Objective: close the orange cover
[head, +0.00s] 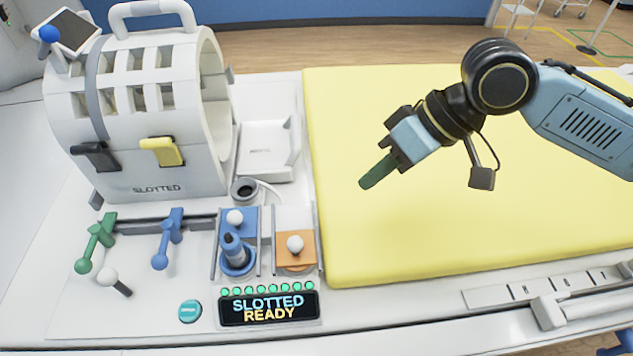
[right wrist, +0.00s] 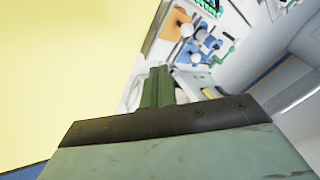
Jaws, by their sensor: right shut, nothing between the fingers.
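The orange cover (head: 282,252) is a small square plate with a white knob (head: 295,243) on top, in the right-hand track of the front panel. An orange rim (head: 296,269) shows just below its front edge, so it lies over most of that round opening. In the right wrist view the orange cover (right wrist: 173,23) is small near the top. My right gripper (head: 375,173) is shut and empty above the yellow pad, right of and beyond the cover, well apart from it. Its green fingers (right wrist: 158,86) are together in the right wrist view. My left gripper is not in view.
A display (head: 268,304) reads "SLOTTED READY". Green (head: 95,240) and blue (head: 168,238) levers stand further left. The white slotted magnet (head: 140,90) rises behind. The yellow pad (head: 400,240) is clear.

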